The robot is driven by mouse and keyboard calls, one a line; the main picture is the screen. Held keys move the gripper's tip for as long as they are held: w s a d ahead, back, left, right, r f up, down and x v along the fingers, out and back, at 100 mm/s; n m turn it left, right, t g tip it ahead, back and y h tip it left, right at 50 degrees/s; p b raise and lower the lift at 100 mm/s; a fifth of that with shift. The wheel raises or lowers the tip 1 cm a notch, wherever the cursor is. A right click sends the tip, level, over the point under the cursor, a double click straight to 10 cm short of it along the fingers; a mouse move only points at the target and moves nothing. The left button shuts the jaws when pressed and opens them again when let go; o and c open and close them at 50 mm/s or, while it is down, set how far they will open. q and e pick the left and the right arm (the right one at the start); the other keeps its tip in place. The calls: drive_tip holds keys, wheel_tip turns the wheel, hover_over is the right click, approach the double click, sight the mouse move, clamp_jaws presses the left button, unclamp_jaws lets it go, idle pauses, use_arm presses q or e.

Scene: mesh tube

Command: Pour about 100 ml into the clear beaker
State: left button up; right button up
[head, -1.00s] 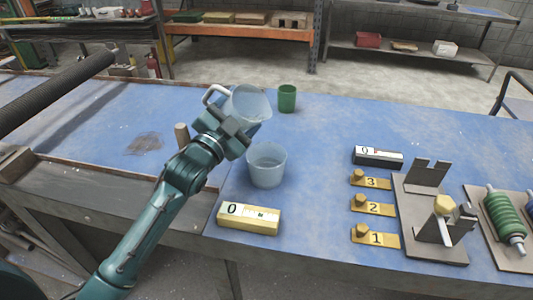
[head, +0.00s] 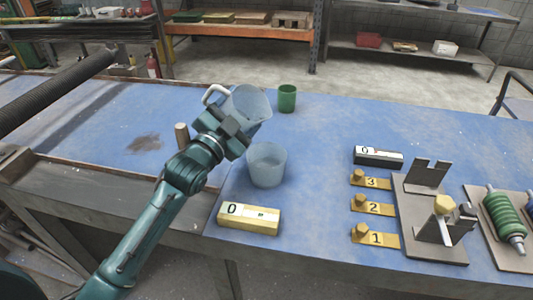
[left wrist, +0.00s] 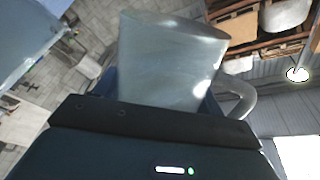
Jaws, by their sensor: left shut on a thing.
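The clear beaker (head: 266,165) stands upright on the blue bench. It looks empty, though its inside is hard to read. My left gripper (head: 237,127) is shut on a clear pitcher (head: 250,103) with a white handle. The pitcher is held behind and slightly left of the beaker, tilted with its mouth toward the right. The pitcher also shows in the left wrist view (left wrist: 170,65), between the jaws, with its handle at right. No stream shows. A yellow block (head: 249,218) with a display reading 0 sits in front of the beaker. My right gripper is not in view.
A wooden peg (head: 182,136) is left of my gripper. At right are a dark display block (head: 378,158), numbered yellow plates (head: 372,203) and a grey bracket stand (head: 431,220). The bench at far left is mostly clear.

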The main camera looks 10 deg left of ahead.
sight(239, 108)
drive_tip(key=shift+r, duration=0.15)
